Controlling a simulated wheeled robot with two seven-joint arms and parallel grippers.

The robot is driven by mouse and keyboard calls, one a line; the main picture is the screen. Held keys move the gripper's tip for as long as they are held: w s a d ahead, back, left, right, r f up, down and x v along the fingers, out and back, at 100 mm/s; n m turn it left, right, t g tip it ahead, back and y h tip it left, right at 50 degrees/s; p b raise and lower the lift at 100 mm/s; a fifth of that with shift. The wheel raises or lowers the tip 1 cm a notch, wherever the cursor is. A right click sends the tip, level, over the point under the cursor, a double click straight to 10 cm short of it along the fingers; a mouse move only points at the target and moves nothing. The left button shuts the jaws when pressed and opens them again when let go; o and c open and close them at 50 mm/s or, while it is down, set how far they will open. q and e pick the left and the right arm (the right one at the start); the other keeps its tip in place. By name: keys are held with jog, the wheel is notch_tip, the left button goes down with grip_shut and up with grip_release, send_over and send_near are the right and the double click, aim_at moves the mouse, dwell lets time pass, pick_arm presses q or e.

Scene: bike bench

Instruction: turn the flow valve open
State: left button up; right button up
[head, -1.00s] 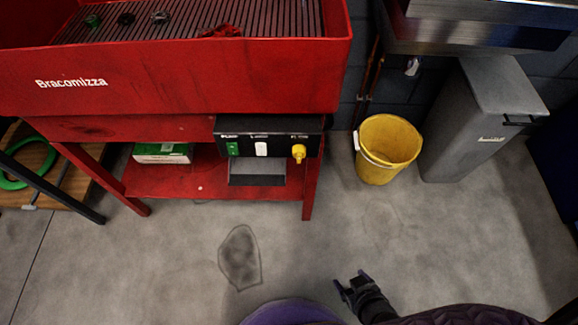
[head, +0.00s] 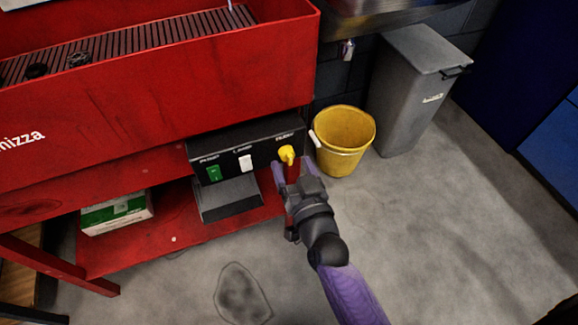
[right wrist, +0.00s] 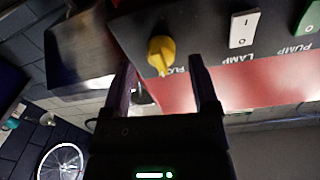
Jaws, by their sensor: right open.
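The yellow flow valve knob (head: 287,154) sits at the right end of the black control panel (head: 222,150) under the red bench. It also shows in the right wrist view (right wrist: 161,54), just beyond my fingertips and a little left of the middle between them. My right gripper (head: 291,168) is open and empty, just in front of the knob, with its fingers pointing at the panel. In the right wrist view the two fingers (right wrist: 164,72) stand apart. I see no contact with the knob. My left gripper is not in view.
A green pump switch (head: 214,173) and a white lamp switch (head: 245,162) sit left of the knob. A yellow bucket (head: 344,140) stands close on the right, with a grey bin (head: 405,95) behind it. A green-and-white box (head: 115,213) lies on the red shelf. The floor at right is clear.

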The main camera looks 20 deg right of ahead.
jog(key=shift+w, duration=0.75)
jog(key=shift+c, duration=0.2)
grip_shut()
